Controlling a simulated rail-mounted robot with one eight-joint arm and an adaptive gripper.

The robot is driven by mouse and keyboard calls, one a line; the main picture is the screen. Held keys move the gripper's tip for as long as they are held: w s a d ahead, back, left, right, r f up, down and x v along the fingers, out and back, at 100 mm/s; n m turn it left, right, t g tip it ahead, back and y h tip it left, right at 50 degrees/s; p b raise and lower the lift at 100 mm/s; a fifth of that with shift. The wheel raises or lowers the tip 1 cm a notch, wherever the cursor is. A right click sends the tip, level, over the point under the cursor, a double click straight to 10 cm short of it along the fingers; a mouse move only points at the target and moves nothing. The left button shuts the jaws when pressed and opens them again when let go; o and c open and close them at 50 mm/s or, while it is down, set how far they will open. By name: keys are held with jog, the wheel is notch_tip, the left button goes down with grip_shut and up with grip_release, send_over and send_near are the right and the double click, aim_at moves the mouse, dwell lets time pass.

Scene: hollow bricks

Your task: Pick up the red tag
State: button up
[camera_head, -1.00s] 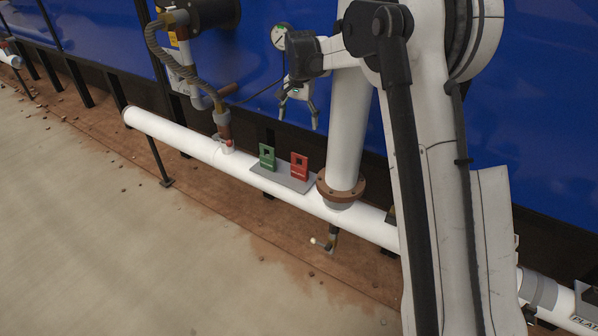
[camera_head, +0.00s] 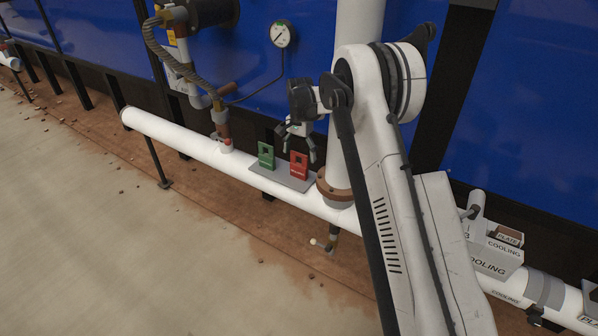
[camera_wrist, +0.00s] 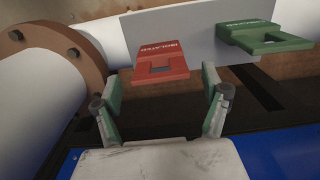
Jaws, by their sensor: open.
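The red tag (camera_head: 299,166) stands upright on a grey plate (camera_head: 273,179) on the white pipe, right of a green tag (camera_head: 266,155). In the wrist view the red tag (camera_wrist: 161,62) is ahead of the fingertips and roughly between them, with its square hole and lettering showing. The green tag (camera_wrist: 262,36) is at the upper right there. My gripper (camera_head: 296,146) is just behind and above the red tag in the head view. It is open and empty, its two fingers apart in the wrist view (camera_wrist: 162,95). I cannot tell whether a finger touches the tag.
A thick vertical pipe with a rusty flange (camera_head: 336,186) stands close right of the plate. A brown valve fitting (camera_head: 222,128) rises to the left. A pressure gauge (camera_head: 282,35) is on the blue wall behind. The floor in front is open.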

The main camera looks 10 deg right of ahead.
aim_at(299, 165)
jog(key=shift+s+a+f+b, duration=0.1)
jog(key=shift+f+b, duration=0.4)
jog(key=shift+f, duration=1)
jog(key=shift+a+f+b, duration=0.1)
jog(key=shift+f+b, duration=0.4)
jog(key=shift+f, duration=0.95)
jog(key=shift+r, duration=0.1)
jog(key=c, duration=1.2)
jog(key=shift+c, duration=0.5)
jog(key=shift+r, duration=0.6)
jog(key=r, duration=0.1)
jog(key=r+p, duration=0.2)
jog(key=shift+s+a+r, duration=0.15)
jog(key=shift+a+r, duration=0.1)
jog(key=shift+r, duration=0.05)
jog(key=s+a+r+p, duration=0.2)
jog(key=s+a+r, duration=0.3)
jog(key=a, duration=0.4)
jog(key=shift+s+a+r, duration=0.25)
jog(key=shift+s+r, duration=0.1)
jog(key=shift+r, duration=0.25)
